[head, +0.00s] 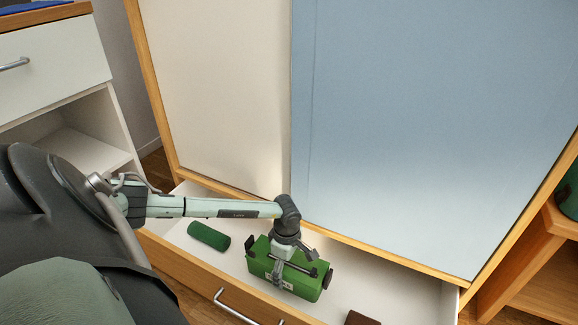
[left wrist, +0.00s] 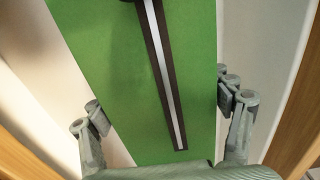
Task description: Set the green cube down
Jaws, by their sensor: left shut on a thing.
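The green cube (head: 306,288) shows as a green box with black fittings, in the open drawer (head: 423,292). My left gripper (head: 282,264) reaches down over it from above and is shut on it. In the left wrist view the green surface (left wrist: 110,75) fills the middle, with a dark strip and a pale line along it. The fingers of my left gripper (left wrist: 164,112) stand on both sides of it. I cannot tell whether the box's underside touches the drawer floor. My right gripper is not in view.
A dark green cylinder (head: 209,236) lies in the drawer left of the box. A brown thing (head: 362,318) is partly visible at the bottom edge. The cabinet's blue panel (head: 430,120) rises behind.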

